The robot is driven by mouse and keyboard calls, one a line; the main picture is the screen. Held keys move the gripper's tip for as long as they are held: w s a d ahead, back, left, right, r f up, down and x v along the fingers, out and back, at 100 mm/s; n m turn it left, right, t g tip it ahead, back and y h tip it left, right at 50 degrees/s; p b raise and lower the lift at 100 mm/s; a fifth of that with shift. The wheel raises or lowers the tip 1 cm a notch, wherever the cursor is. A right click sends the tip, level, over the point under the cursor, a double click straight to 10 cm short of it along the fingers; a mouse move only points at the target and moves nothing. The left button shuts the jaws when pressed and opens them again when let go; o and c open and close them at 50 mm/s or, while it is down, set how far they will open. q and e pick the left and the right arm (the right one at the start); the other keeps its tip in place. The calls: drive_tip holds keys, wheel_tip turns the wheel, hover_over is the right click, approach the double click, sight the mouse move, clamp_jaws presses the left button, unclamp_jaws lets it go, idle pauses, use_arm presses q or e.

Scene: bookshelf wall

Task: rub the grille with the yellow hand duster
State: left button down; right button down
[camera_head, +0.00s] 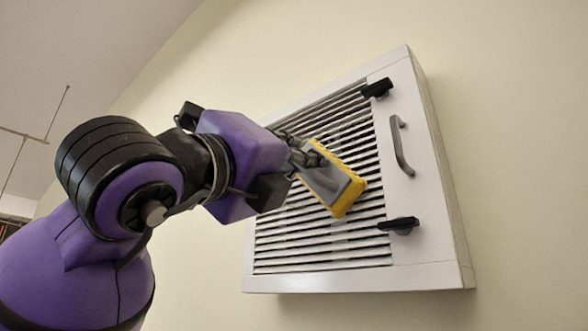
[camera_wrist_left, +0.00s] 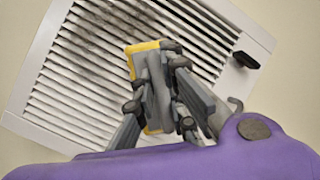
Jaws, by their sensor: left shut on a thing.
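The grille (camera_head: 335,235) is a set of dark and white slats in a white box on the wall, and it fills much of the left wrist view (camera_wrist_left: 80,95). Grey smudges show on its slats in the left wrist view. The yellow hand duster (camera_head: 347,198) has a grey back and a yellow edge; it also shows in the left wrist view (camera_wrist_left: 140,47). My left gripper (camera_head: 312,158) is shut on the duster and holds it at the slats, right of their middle. I cannot tell whether the duster touches them. My right gripper is not in view.
Two black latches, an upper one (camera_head: 377,88) and a lower one (camera_head: 398,225), and a grey handle (camera_head: 401,146) stick out on the right part of the white box. The cream wall (camera_head: 510,120) around it is bare.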

use_arm(q)
drive_tip(key=shift+r, duration=0.5)
drive_tip(key=shift+w+a, duration=4.75)
drive_tip(key=shift+a, duration=1.3)
drive_tip(key=shift+s+d+r, duration=0.5)
drive_tip(key=shift+s+d, duration=1.1)
drive_tip(key=shift+d, duration=0.45)
drive_tip(key=shift+s+d+r, duration=0.55)
drive_tip(key=shift+s+d, duration=1)
drive_tip(key=shift+d, duration=0.5)
drive_tip(key=shift+s+d+r, duration=0.5)
drive_tip(key=shift+s+d, duration=1.1)
drive_tip(key=shift+d, duration=0.45)
drive_tip(key=shift+r, duration=1.5)
drive_tip(key=w+a, duration=0.5)
drive_tip(key=a, duration=0.1)
drive_tip(key=shift+a, duration=0.25)
